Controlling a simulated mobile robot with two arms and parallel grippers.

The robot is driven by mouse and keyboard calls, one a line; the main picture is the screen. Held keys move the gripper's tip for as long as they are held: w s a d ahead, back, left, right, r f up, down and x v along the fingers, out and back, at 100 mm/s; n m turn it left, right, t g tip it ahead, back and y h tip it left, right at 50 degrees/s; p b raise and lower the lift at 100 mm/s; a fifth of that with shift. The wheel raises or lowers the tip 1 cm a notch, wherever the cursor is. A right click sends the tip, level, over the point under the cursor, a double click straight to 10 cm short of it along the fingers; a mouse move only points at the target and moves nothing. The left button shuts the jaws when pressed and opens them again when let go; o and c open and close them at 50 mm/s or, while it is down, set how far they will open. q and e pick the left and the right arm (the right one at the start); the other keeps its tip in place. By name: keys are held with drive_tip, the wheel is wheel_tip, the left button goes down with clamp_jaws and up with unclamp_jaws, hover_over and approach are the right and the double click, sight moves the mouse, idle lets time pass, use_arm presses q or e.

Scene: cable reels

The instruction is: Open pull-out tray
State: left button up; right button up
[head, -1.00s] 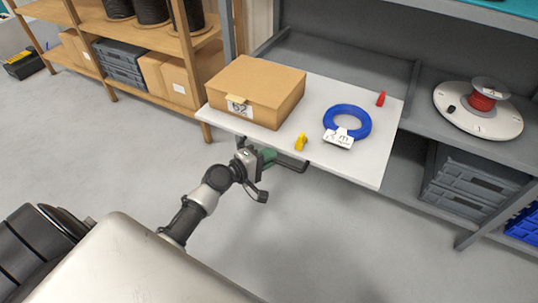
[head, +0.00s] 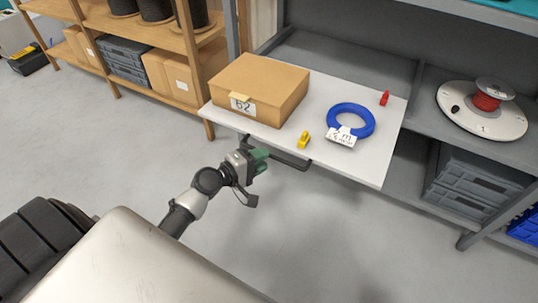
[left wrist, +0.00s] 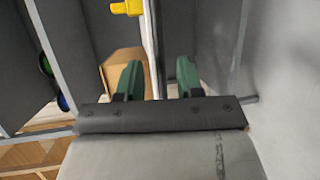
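The pull-out tray (head: 372,166) is a light grey board that stands out from the grey shelving. It has a dark bar handle (head: 290,160) under its front edge. My left gripper (head: 261,160) is just in front of the handle's left part, and a small gap seems to lie between them. In the left wrist view, the green fingertips (left wrist: 158,80) of this gripper are apart with nothing held. The tray's edge runs upward between them in that view. My right gripper is not in view.
A reel (head: 483,108) stands on the shelf at right. The floor before the tray is clear.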

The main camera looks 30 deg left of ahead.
use_arm(q)
drive_tip(key=v, duration=0.7)
idle(0.3)
